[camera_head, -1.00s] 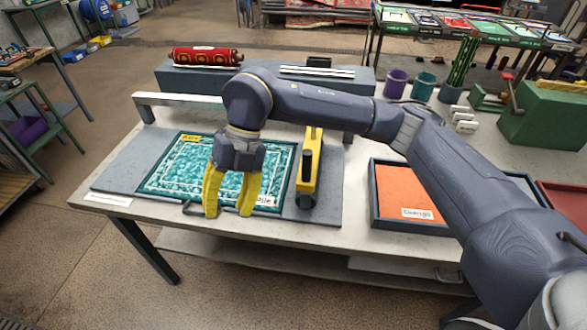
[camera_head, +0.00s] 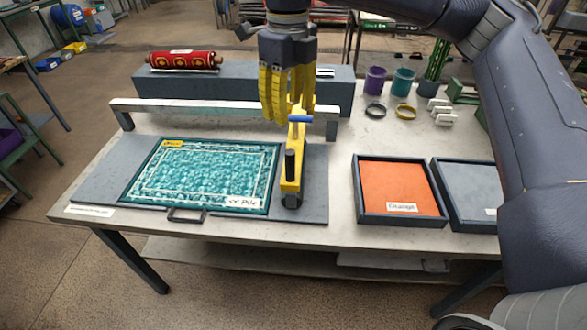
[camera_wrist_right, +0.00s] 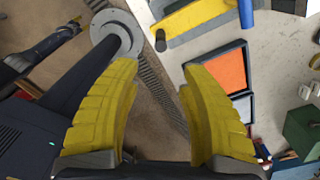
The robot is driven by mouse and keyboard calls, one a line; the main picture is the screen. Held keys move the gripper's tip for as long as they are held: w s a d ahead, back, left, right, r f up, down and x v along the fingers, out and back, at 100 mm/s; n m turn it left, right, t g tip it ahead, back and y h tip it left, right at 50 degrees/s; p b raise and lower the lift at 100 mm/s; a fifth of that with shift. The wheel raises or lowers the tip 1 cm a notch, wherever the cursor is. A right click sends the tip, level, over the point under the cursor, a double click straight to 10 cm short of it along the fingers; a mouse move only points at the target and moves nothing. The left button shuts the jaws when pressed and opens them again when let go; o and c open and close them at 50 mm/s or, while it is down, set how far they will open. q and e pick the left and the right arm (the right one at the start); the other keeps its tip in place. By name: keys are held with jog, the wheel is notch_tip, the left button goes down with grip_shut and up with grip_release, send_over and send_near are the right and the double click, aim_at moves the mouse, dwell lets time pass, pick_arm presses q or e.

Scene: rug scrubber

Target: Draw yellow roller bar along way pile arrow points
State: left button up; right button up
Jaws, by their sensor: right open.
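A teal rug (camera_head: 205,175) with a pale border lies flat on a grey board (camera_head: 100,182). A label (camera_head: 243,203) on its near right corner reads "Pile", with small marks left of the word that look like arrows pointing left. The yellow roller bar (camera_head: 291,172) stands along the rug's right side, with a black knob at its near end and a blue part toward its far end. It also shows in the right wrist view (camera_wrist_right: 195,20), beyond my fingertips. My right gripper (camera_head: 287,118) is open and empty, above the bar's far end. My left gripper is not in view.
An orange tray (camera_head: 397,188) and a grey tray (camera_head: 465,186) sit right of the board. A raised rail (camera_head: 220,107) and a grey block with a red roll (camera_head: 182,60) are behind. Purple (camera_head: 375,80) and teal (camera_head: 403,81) cups stand at the back right.

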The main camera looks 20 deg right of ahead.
aim_at(290, 170)
notch_tip(290, 170, down, 17)
jog(key=shift+d+f, duration=0.1)
dwell(0.6)
jog(key=shift+o, duration=0.4)
grip_shut()
